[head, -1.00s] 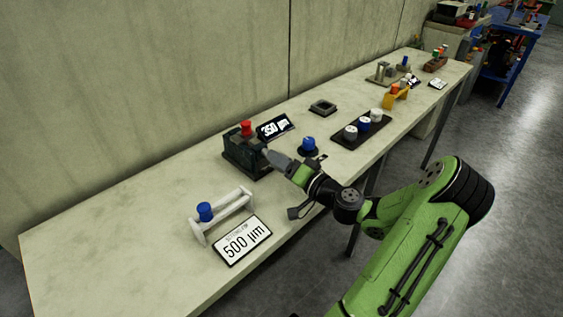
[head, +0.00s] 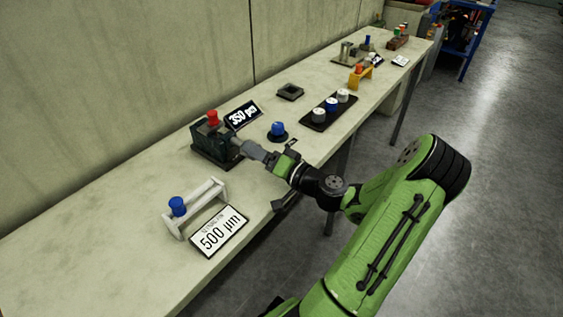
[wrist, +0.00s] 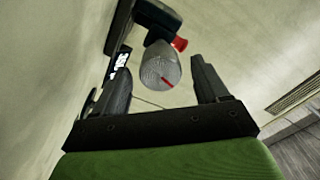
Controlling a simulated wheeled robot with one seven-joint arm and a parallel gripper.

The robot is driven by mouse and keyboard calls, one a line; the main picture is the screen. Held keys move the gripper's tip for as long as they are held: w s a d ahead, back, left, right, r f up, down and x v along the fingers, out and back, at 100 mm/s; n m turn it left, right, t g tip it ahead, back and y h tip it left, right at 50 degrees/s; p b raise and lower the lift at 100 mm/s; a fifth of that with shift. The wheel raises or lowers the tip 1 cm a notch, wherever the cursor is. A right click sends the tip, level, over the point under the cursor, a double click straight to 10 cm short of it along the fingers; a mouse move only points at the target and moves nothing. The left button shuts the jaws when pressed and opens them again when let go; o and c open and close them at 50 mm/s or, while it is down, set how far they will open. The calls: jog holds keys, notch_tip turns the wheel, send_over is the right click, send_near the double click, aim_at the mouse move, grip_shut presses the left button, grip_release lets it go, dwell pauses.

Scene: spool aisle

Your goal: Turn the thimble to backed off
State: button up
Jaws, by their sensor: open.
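The dark block (head: 210,143) with a red cap (head: 212,117) stands on the bench. The grey cylindrical thimble (head: 252,149) sticks out from it towards my gripper (head: 268,157). My gripper (wrist: 162,85) is open, with one dark finger on each side of the thimble. A gap shows at the right finger; contact at the left cannot be told. The display behind the block (head: 243,115) reads 350 µm. The white card (head: 219,232) reads 500 µm.
A white stand with a blue knob (head: 177,206) is at the near left. A blue knob on a dark base (head: 278,131) stands behind my gripper. A black tray with several knobs (head: 331,109) lies farther along.

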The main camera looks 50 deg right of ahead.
jog(key=s+p, duration=0.1)
jog(key=s, duration=1.1)
jog(key=shift+s+d+p, duration=0.2)
jog(key=shift+s+p, duration=0.2)
